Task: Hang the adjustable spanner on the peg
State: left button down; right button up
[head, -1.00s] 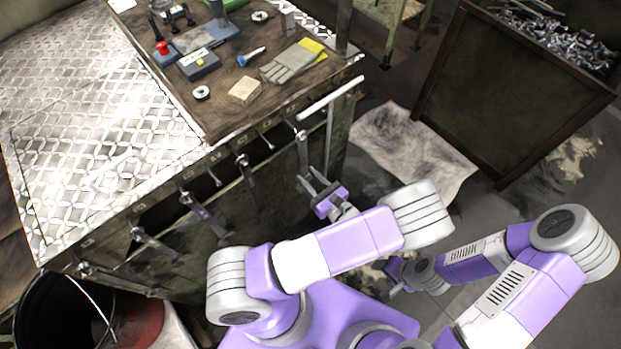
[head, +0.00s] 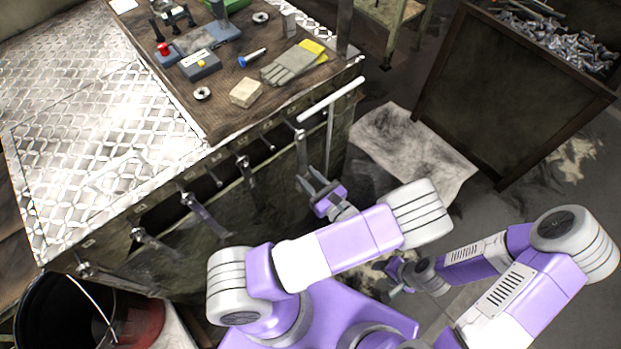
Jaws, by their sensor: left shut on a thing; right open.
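The adjustable spanner (head: 302,155) is a grey metal tool, upright at the right end of the bench front. Its upper end is at the row of pegs just below the bench edge; I cannot tell whether it is around the peg or only in front of it. My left gripper (head: 312,184) is shut on the spanner's lower part, which its fingers partly hide. My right gripper (head: 398,287) is open and empty, low near the floor, partly hidden by my arm.
Other tools, including a spanner (head: 205,215), hang along the bench front. A light bar (head: 332,98) juts out at the bench corner. The bench top (head: 225,122) holds gloves (head: 292,63) and a block (head: 245,92). A bin of bolts (head: 510,95) stands right, a bucket (head: 62,318) lower left.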

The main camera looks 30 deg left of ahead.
aim_at(304, 174)
pick_arm(q)
jog(key=shift+x, duration=1.35)
jog(key=shift+a, duration=0.2)
jog(key=shift+f, duration=0.15)
dwell(0.4)
dwell(0.3)
jog(key=c, duration=0.7)
grip_release()
jog(key=shift+d, duration=0.15)
